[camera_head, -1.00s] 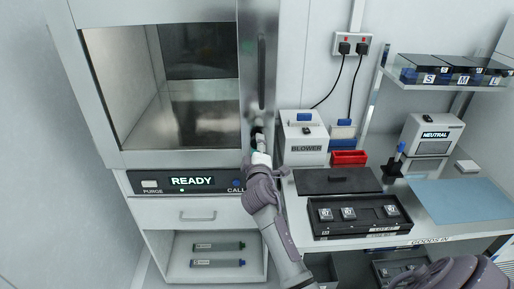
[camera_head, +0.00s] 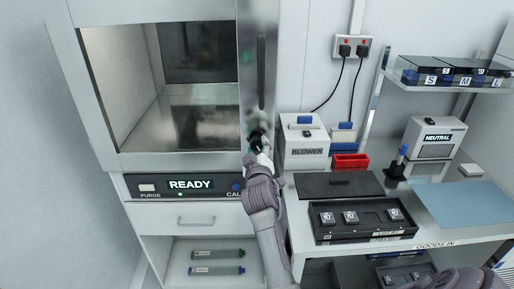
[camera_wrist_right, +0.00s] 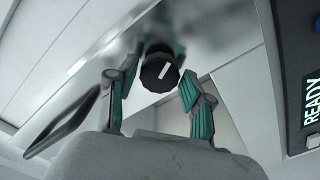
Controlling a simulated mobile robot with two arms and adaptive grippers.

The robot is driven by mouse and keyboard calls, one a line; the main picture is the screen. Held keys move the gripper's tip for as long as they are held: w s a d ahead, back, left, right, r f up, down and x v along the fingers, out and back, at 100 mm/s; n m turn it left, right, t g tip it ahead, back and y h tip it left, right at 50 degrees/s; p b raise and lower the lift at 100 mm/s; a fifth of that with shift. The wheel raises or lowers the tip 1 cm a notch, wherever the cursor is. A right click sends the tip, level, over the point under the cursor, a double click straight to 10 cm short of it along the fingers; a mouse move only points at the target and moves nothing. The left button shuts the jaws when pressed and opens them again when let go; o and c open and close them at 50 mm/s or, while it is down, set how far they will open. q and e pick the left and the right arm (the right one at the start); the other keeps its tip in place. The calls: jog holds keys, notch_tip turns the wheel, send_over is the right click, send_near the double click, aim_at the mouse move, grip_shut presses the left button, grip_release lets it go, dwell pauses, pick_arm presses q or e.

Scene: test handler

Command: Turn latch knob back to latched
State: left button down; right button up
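The latch knob (camera_head: 256,139) is a dark round knob on the metal door frame, right of the chamber window. In the right wrist view the knob (camera_wrist_right: 158,72) is black and ribbed, with a white pointer line lying diagonally. My right gripper (camera_head: 261,150) is at the knob in the head view. In the wrist view its two teal-padded fingers (camera_wrist_right: 157,84) are spread, one on each side of the knob, with visible gaps. Nothing is held. My left gripper is not in view.
The handler's display (camera_head: 191,184) reads READY, below the window. A blower box (camera_head: 304,140) and a red bin (camera_head: 350,161) stand close right of the knob. A black tray (camera_head: 362,232) with several parts lies on the bench. The blue mat (camera_head: 462,204) is clear.

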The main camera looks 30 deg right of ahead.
jog(key=shift+p+v, duration=0.6)
jog(key=shift+v, duration=1.6)
jog(key=shift+s+a+f, duration=0.2)
jog(key=shift+s+a, duration=0.1)
jog(key=w+n+b, duration=0.1)
jog(key=n, duration=0.4)
jog(key=w+d+n+b, duration=0.1)
jog(key=n, duration=0.5)
jog(key=w+d+n+b, duration=0.1)
jog(key=n, duration=0.5)
jog(key=shift+d+r, duration=0.1)
jog(key=shift+r, duration=0.15)
jog(key=shift+x, duration=0.8)
